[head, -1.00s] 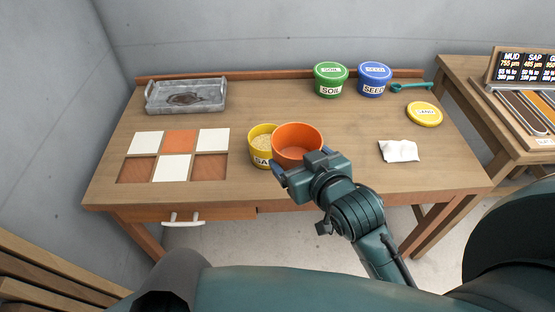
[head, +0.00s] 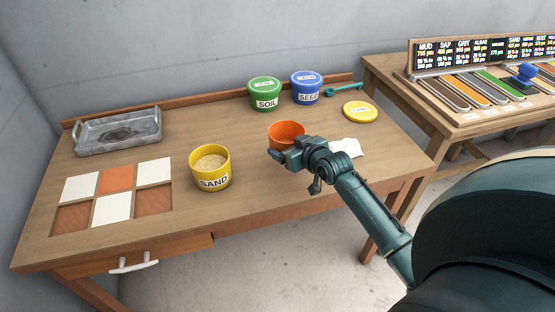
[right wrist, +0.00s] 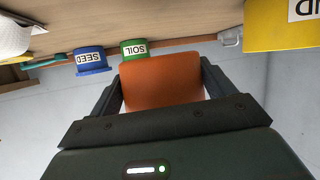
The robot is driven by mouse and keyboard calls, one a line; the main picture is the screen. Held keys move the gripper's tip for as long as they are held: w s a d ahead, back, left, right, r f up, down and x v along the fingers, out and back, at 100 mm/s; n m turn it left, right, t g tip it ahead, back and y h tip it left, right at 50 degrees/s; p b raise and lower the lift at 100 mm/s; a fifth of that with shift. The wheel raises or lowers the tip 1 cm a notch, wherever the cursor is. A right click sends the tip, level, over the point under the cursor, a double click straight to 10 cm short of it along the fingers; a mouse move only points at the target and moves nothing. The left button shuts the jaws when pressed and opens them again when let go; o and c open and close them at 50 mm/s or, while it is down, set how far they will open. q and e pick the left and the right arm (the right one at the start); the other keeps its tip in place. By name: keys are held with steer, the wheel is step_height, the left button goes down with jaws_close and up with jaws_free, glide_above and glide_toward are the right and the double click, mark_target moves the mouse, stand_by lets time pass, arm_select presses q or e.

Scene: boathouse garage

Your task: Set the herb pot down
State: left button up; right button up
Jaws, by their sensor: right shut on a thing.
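The orange herb pot (head: 287,131) is in the head view, right of the yellow sand tub, over the middle of the wooden table (head: 235,215). My right gripper (head: 286,152) is shut on it from the near side and hides its lower part. In the right wrist view the orange pot (right wrist: 160,84) fills the space between the fingers of my right gripper (right wrist: 163,75). I cannot tell whether its base touches the tabletop. My left gripper is not in view.
The open yellow sand tub (head: 210,170) stands left of the pot, a white cloth (head: 348,147) close on its right. Green soil (head: 265,93) and blue seed (head: 307,88) tubs and a yellow lid (head: 360,110) lie behind. A tiled board (head: 117,193) and grey tray (head: 118,132) are left.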

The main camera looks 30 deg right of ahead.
steer(key=shift+w+d, duration=0.15)
steer(key=shift+d, duration=0.15)
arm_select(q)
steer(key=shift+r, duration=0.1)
arm_select(e)
steer(key=shift+r+p, duration=0.15)
steer(key=shift+p, duration=0.4)
step_height(320, 180, down, 6)
steer(key=b, duration=0.4)
steer(key=shift+r, duration=0.15)
steer(key=shift+f, duration=0.45)
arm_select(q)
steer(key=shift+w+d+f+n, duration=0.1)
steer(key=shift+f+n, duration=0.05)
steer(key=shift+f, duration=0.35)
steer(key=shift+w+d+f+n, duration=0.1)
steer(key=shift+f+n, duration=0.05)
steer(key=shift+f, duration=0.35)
arm_select(e)
steer(key=shift+f, duration=0.15)
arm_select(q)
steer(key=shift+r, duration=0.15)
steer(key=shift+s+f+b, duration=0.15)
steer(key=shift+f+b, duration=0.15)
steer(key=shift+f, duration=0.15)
arm_select(e)
steer(key=shift+f, duration=0.25)
